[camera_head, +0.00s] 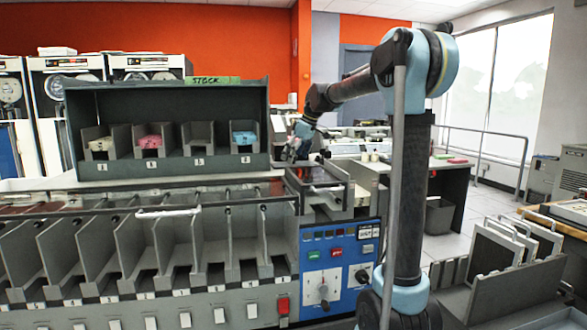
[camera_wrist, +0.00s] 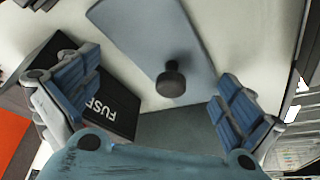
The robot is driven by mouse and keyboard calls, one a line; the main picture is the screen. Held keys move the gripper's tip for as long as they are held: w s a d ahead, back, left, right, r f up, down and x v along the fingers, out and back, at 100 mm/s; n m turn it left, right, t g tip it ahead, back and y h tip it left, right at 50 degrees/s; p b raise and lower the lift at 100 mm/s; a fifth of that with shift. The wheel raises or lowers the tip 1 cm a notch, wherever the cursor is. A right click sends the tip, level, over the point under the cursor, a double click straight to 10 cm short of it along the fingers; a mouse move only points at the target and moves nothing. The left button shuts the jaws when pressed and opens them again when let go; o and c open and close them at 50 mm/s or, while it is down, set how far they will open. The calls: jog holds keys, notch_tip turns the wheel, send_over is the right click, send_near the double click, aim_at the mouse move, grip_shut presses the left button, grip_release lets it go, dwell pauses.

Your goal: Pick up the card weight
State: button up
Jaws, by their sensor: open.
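The card weight (camera_wrist: 150,32) shows in the wrist view as a flat grey-blue plate with a round black knob (camera_wrist: 171,80) standing on it. The knob lies between the two blue-padded fingers of my gripper (camera_wrist: 162,90), with clear gaps on both sides. My gripper is open and holds nothing. In the head view my gripper (camera_head: 298,146) hangs above the right end of the sorting machine. I cannot clearly make out the card weight there.
A black box marked FUSE (camera_wrist: 112,108) lies beside the left finger. In the head view, a dark rack labelled STOCK (camera_head: 85,160) stands left of my gripper, and a blue control panel (camera_head: 342,262) is below. Card pockets (camera_head: 170,245) line the machine's front.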

jog(key=shift+s+r, duration=0.1)
jog(key=shift+s, duration=0.05)
jog(key=c, duration=1.8)
jog(key=shift+s+r, duration=0.2)
jog(key=shift+s, duration=0.1)
grip_shut()
